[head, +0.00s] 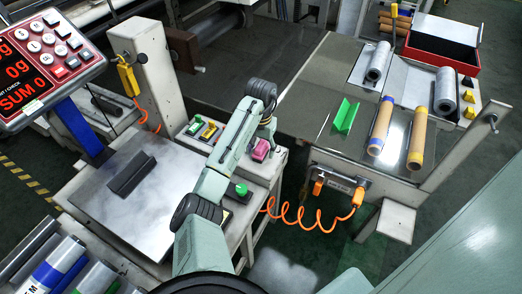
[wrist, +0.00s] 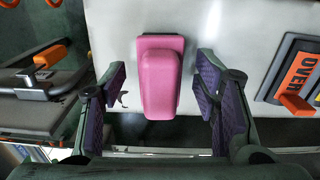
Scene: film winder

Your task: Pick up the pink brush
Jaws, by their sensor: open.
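The pink brush (wrist: 158,78) lies on a pale metal surface, with a rounded pink body and a dark edge at its far end. My gripper (wrist: 161,88) is open, with one purple-padded finger on each side of the brush. Gaps show between both fingers and the brush in the wrist view. In the head view my arm hides most of my gripper.
An orange OVER switch (wrist: 298,78) lies right of the brush in the wrist view. A coiled orange hose (head: 312,222) hangs nearby. The scale plate (head: 150,215) holds a dark angled piece (head: 131,174).

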